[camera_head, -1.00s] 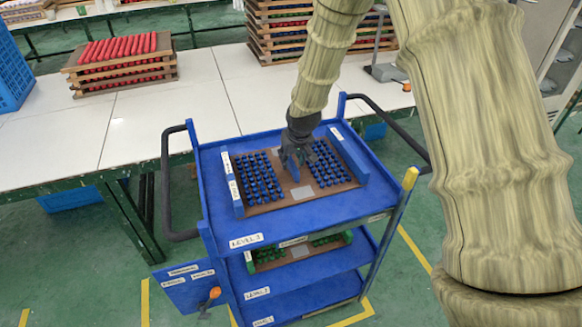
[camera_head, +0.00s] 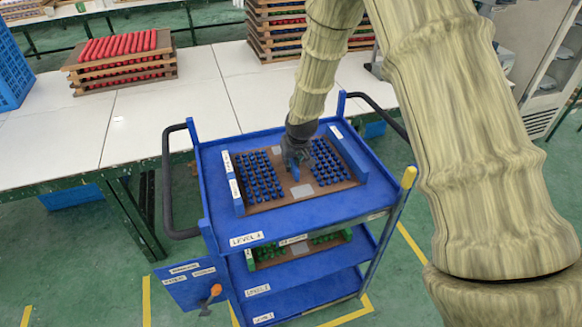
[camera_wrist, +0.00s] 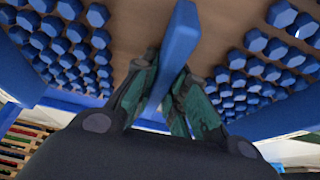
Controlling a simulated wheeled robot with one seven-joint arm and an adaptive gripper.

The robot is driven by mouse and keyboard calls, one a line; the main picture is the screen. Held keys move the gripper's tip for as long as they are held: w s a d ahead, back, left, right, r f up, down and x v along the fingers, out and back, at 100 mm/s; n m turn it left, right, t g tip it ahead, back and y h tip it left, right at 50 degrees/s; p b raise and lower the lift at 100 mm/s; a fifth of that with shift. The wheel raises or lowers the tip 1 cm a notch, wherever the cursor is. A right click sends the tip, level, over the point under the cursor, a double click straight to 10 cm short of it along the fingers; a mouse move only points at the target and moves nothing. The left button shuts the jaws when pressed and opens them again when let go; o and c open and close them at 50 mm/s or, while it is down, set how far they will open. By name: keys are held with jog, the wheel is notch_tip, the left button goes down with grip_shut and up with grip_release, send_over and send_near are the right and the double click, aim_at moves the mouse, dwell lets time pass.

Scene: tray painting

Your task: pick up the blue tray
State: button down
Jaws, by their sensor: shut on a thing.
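The blue tray (camera_head: 286,193) is a brown board with rows of blue pegs on both sides of a bare middle strip. It lies on the top shelf of a blue cart (camera_head: 290,219). A blue upright handle (camera_wrist: 180,35) stands in the middle strip. My gripper (camera_head: 296,163) is over the tray's middle, and in the wrist view its two fingers (camera_wrist: 166,70) are shut on this handle, one on each side. The tray appears to rest on the shelf.
Blue side pieces flank the tray on the shelf. The cart has black side handles (camera_head: 166,185) and lower shelves; a green-edged tray (camera_head: 300,248) sits on the middle one. Behind is a white table (camera_head: 140,130) with stacked red-rod trays (camera_head: 120,62) and another stack.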

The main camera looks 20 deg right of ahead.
jog(key=shift+w+r, duration=0.1)
dwell(0.3)
jog(key=shift+r, duration=0.35)
jog(key=shift+r+b, duration=0.75)
jog(key=shift+r, duration=0.65)
jog(key=s+a+b, duration=0.1)
jog(key=s, duration=0.4)
jog(key=s+a+r+b, duration=0.1)
jog(key=s, duration=0.4)
jog(key=s+a+b, duration=0.1)
jog(key=s, duration=0.4)
jog(key=shift+s+a+r, duration=0.2)
jog(key=shift+s, duration=0.15)
notch_tip(320, 180, up, 14)
jog(key=p, duration=1.1)
jog(key=shift+a, duration=0.1)
